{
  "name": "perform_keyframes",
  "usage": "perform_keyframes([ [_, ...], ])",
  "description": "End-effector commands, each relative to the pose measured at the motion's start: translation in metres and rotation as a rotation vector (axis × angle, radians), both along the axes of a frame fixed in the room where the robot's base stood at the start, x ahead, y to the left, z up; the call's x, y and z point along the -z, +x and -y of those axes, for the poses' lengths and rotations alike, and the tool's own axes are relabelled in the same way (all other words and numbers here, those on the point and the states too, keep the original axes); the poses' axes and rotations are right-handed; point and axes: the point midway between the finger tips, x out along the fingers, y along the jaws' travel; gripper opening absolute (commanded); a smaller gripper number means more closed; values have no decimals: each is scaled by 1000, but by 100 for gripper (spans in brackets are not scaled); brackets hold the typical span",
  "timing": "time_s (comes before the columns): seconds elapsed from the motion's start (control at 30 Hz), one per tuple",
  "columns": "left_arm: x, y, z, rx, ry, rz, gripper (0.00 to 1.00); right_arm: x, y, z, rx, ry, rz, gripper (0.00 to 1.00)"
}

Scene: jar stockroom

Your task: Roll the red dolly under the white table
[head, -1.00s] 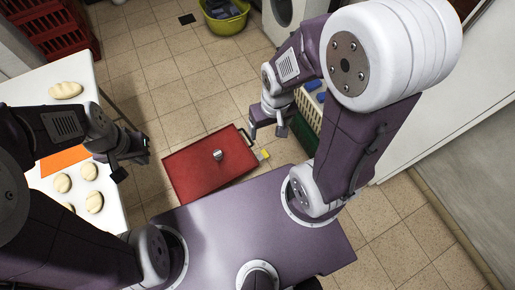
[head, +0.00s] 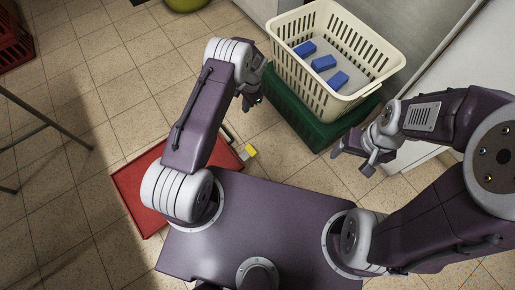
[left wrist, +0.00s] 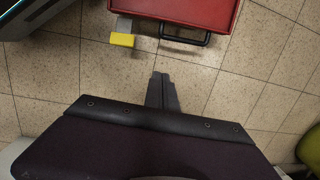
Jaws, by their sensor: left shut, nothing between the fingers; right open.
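The red dolly (head: 132,193) lies low on the floor at left in the head view, partly hidden by my left arm. Its red edge (left wrist: 195,10) and black bar handle (left wrist: 184,36) show in the left wrist view. A grey tab with a yellow end (left wrist: 122,40) sticks out beside the handle. My left gripper (head: 251,101) is shut and empty, above the floor beyond the dolly; its fingers (left wrist: 162,92) point toward the handle, apart from it. My right gripper (head: 352,162) is open and empty near the green crate. The white table's top is out of the head view; thin metal legs (head: 45,120) show at left.
A cream crate (head: 283,82) with blue blocks sits on a green crate (head: 290,112), close to both grippers. A red crate (head: 14,52) stands at the far left. A yellow-green tub (head: 186,4) is at the top. Tiled floor between the dolly and the metal legs is clear.

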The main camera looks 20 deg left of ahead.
Motion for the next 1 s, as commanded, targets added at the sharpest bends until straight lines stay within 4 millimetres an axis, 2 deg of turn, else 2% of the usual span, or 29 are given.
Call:
perform_keyframes([
  [0.03,62,-15,-1,0,2,-40,0,40,0,0,0,0,0,80],
  [0.1,98,-34,-1,2,5,-90,0,57,0,0,0,0,0,80],
  [0.17,116,-44,-1,2,6,-113,0,65,0,0,0,0,1,80],
  [0.23,123,-47,-1,2,6,-119,0,69,0,0,0,0,1,80],
  [0.47,123,-47,-1,2,5,-119,0,69,0,0,0,0,1,80],
  [0.57,137,-50,-3,1,6,-121,0,78,0,0,0,0,1,80],
  [0.9,211,-63,-15,1,6,-119,0,122,0,0,0,0,1,80],
  [0.97,222,-65,-17,0,5,-120,0,129,0,0,0,0,1,80],
  [1.0,221,-69,-20,-1,5,-120,0,128,0,0,0,0,0,80],
])
